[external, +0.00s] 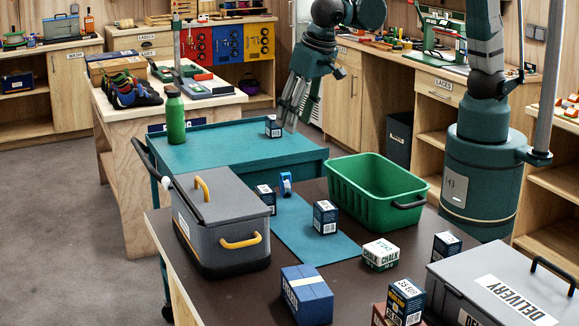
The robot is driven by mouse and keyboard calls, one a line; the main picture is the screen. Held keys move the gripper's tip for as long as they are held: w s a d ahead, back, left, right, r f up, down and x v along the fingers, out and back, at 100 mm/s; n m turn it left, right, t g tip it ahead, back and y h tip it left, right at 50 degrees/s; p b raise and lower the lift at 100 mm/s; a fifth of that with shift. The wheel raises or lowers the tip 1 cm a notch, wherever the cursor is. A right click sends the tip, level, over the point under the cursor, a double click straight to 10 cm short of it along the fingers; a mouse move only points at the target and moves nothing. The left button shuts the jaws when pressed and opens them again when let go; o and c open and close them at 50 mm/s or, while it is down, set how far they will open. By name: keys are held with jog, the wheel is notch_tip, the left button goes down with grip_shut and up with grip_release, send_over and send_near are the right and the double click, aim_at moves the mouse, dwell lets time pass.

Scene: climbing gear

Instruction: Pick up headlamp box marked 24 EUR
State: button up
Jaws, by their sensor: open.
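Several small dark blue boxes with white tops are in view, and I cannot read a 24 EUR mark on any of them. One small box (273,127) stands on the teal cart top. Others are on the dark table: one box (265,199) beside the grey toolbox, one box (325,218) on the teal mat, one box (447,245) near the grey delivery case and a larger box (405,303) at the front. My gripper (287,122) points down over the cart, open and empty, just right of the cart's box. Whether they touch is unclear.
A green bin (378,196), grey toolbox (222,225), blue tape dispenser (286,184), chalk box (380,254), blue carton (306,296) and delivery case (505,285) crowd the dark table. Most of the cart top (215,147) is clear.

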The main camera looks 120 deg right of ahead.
aim_at(265, 190)
jog(key=w+f+m+b, duration=0.1)
jog(key=w+f+m, duration=0.1)
jog(key=f, duration=0.3)
jog(key=w+f+m+g+h, duration=0.1)
jog(key=w+f, duration=0.3)
jog(key=f, duration=0.1)
jog(key=w+f+m+g+b, duration=0.1)
jog(key=w+f+m, duration=0.1)
jog(key=f, duration=0.3)
jog(key=shift+w+a+f+m+h+b, duration=0.3)
jog(key=shift+w+f, duration=0.1)
jog(key=shift+w, duration=0.1)
jog(key=shift+x, duration=1.25)
jog(key=shift+b+x, duration=0.65)
jog(key=shift+x, duration=2)
jog(key=shift+s, duration=0.15)
jog(key=c, duration=1)
